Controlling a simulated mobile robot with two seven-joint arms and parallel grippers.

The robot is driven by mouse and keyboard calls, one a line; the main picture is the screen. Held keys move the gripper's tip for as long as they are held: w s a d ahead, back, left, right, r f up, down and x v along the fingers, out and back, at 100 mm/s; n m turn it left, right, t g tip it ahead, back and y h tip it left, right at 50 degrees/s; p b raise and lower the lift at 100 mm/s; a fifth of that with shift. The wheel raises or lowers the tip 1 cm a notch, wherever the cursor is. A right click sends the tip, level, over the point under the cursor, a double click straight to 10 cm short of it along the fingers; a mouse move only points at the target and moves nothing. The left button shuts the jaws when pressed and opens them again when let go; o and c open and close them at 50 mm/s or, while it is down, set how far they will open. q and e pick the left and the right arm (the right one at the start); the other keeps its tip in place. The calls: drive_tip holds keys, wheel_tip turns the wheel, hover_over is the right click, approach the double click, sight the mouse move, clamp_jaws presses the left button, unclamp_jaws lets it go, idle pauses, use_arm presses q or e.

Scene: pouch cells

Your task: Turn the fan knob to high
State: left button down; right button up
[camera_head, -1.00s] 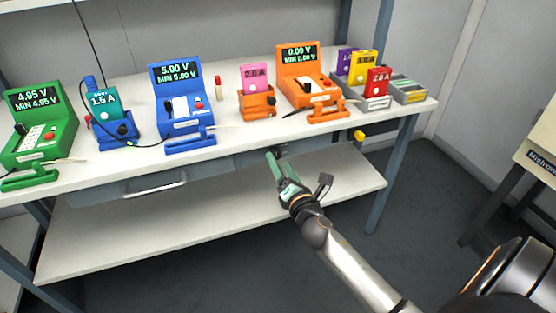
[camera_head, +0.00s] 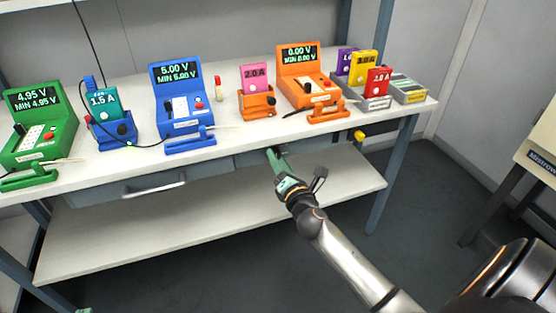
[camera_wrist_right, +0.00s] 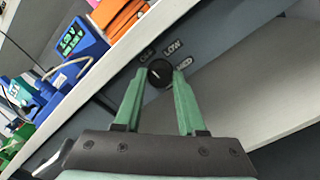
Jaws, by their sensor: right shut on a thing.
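The fan knob (camera_wrist_right: 160,73) is a round black dial with a short pale pointer line, on the grey panel under the table edge. Labels beside it read LOW (camera_wrist_right: 172,47) and MED (camera_wrist_right: 183,63), with a less clear one at its upper left. The green fingers of my right gripper (camera_wrist_right: 159,74) are shut on the knob, one on each side. In the head view, my right gripper (camera_head: 272,152) reaches the panel below the bench top and hides the knob. A small green tip at the bottom left edge may be my left gripper (camera_head: 83,310).
The white bench top (camera_head: 225,130) holds green, blue and orange testers and several coloured cells in holders. A drawer with a handle (camera_head: 155,187) is left of my right gripper. A lower shelf (camera_head: 200,215) lies below. A yellow knob (camera_head: 359,135) is to the right.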

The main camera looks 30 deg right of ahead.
drive_tip(key=shift+c, duration=1.4)
clamp_jaws()
